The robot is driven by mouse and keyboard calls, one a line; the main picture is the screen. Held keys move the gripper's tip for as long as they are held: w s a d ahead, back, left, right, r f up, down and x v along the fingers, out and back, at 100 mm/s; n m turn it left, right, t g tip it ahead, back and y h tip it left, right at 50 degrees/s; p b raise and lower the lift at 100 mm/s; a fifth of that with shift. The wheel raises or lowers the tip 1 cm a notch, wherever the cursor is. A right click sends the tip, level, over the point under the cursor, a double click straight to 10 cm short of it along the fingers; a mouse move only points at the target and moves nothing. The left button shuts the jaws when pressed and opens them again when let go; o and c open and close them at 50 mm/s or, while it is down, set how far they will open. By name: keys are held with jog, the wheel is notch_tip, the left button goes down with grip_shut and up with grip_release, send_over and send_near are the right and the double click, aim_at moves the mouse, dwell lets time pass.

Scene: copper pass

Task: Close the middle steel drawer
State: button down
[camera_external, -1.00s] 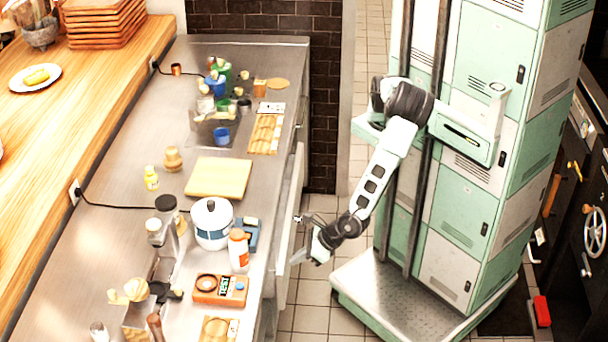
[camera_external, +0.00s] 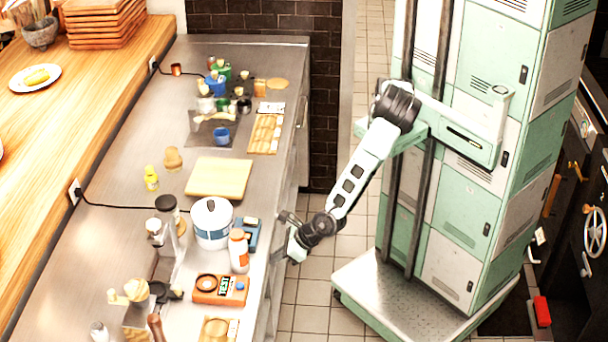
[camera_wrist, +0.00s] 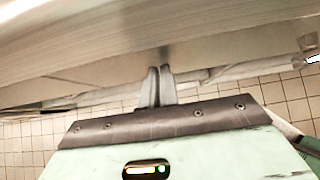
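The steel drawers are set under the front edge of the counter, and their fronts show only as a thin strip in the external view (camera_external: 268,295). No drawer front now stands out clearly past the counter edge there. My gripper (camera_external: 283,232) is at this front, just below the counter edge. In the wrist view, the two fingers of my gripper (camera_wrist: 160,72) are close together, with nothing seen between them. Their tips are at or very near a pale front (camera_wrist: 105,72) under the counter. I cannot tell whether they touch it.
The steel counter (camera_external: 130,265) holds a pot (camera_external: 212,222), a cutting board (camera_external: 220,178), an orange-and-white bottle (camera_external: 239,250) and an orange device (camera_external: 219,290) near its front edge. Tiled floor (camera_external: 312,285) is free between the counter and my base.

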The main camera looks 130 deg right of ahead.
jog(key=s+a+f+v, duration=0.1)
jog(key=f+v, duration=0.1)
jog(key=v, duration=1.1)
jog(key=s+r+m+g+y, duration=0.2)
jog(key=s+r+m, duration=0.3)
jog(key=s, duration=0.5)
jog(key=s+r+m+g+y+p, duration=0.1)
jog(key=s+r+m+g+y, duration=0.1)
jog(key=s+r+m, duration=0.3)
jog(key=s+r+m+g+y+p, duration=0.1)
jog(key=s+r+m+g+y, duration=0.1)
jog(key=s+r+m, duration=0.3)
jog(key=s+a+m+y, duration=0.1)
jog(key=s+m, duration=0.3)
jog(key=s, duration=0.6)
jog(key=shift+r, duration=0.35)
jog(key=shift+w+f, duration=0.1)
jog(key=shift+w, duration=0.05)
